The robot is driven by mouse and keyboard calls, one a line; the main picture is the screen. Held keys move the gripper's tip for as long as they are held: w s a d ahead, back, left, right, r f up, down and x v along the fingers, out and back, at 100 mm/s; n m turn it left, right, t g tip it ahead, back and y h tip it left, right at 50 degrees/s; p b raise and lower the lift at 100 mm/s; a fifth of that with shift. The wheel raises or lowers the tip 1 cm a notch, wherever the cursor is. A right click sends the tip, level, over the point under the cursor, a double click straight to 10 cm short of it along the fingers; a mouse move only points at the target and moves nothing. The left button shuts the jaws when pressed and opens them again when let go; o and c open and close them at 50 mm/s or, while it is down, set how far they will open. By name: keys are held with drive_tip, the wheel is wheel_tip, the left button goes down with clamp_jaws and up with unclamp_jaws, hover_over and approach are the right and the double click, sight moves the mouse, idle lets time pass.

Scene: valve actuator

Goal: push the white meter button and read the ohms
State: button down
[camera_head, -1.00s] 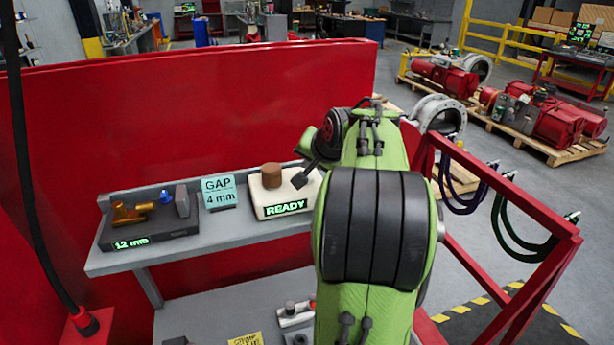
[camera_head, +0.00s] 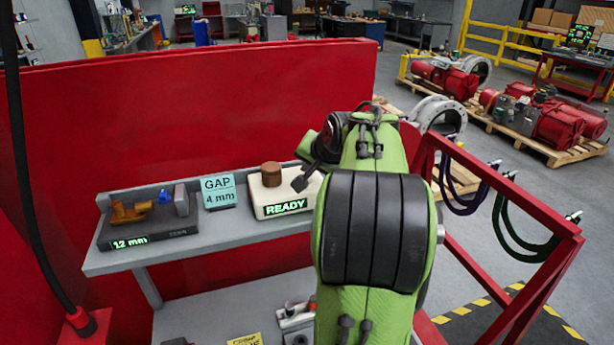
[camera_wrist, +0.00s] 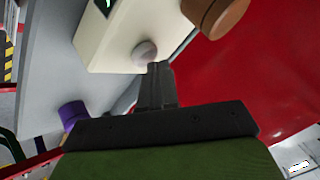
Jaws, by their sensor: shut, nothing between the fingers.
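The meter is a cream box (camera_head: 260,203) on the grey shelf, with a green display (camera_head: 286,206) reading READY. It also shows at the top of the wrist view (camera_wrist: 115,40). The round whitish button (camera_wrist: 144,52) is on the box in the wrist view; I cannot make it out in the head view. My gripper (camera_wrist: 158,66) is shut and empty, its fingertips right beside the button; I cannot tell whether they touch it. In the head view the gripper (camera_head: 299,185) is over the right part of the box. No ohms value shows.
A brown cylinder (camera_head: 271,174) stands on the box, close to my fingertips. Left of the box are a GAP 4 mm card (camera_head: 218,192) and a dark fixture (camera_head: 175,243) reading 12 mm. A red panel (camera_head: 200,120) rises behind the shelf (camera_head: 240,234). A red frame (camera_head: 500,185) stands right.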

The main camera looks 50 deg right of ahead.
drive_tip(key=shift+f+b, duration=0.3)
drive_tip(key=shift+f, duration=0.1)
idle(0.4)
drive_tip(key=shift+r+p, duration=0.95)
wheel_tip(320, 180, up, 3)
drive_tip(key=p, duration=0.2)
drive_tip(key=shift+p, duration=0.3)
drive_tip(key=shift+r+b, duration=0.3)
drive_tip(key=shift+r, duration=0.7)
